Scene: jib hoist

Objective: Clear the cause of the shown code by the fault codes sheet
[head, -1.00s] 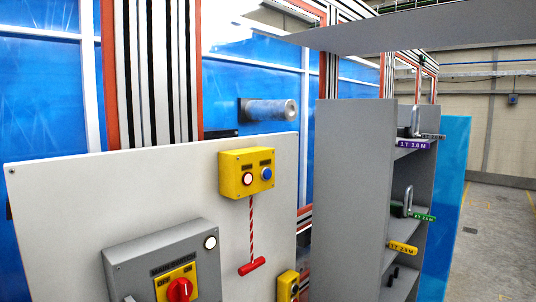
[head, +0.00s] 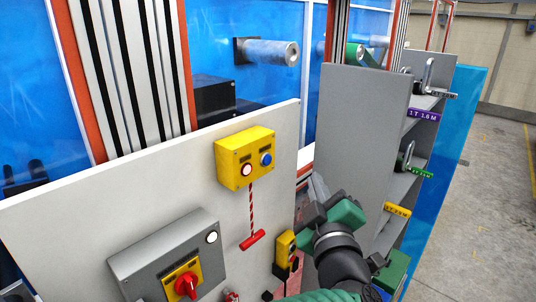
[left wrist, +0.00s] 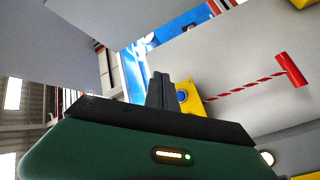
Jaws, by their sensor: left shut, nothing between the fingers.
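The white panel (head: 120,190) carries a yellow box (head: 230,157) with a white round lamp or button and a blue button (head: 266,159). A red-and-white cord hangs from it to a red T-handle (head: 253,239). A grey switch box (head: 150,262) with a red rotary knob (head: 187,286) and a white lamp (head: 212,237) is at lower left. My left gripper (head: 316,190) is shut and empty, right of the yellow box and apart from it. Its fingers (left wrist: 160,90) overlap the yellow box's edge (left wrist: 197,100) in the left wrist view. My right gripper, a code display and the sheet are not in view.
A smaller yellow box (head: 285,248) sits at the panel's lower right edge. The grey shelf unit (head: 362,130) at right holds hooked items with purple (head: 424,115), green (head: 419,174) and yellow (head: 397,210) tags. A grey cylinder (head: 270,52) sticks out behind the panel. Open floor (head: 490,190) lies far right.

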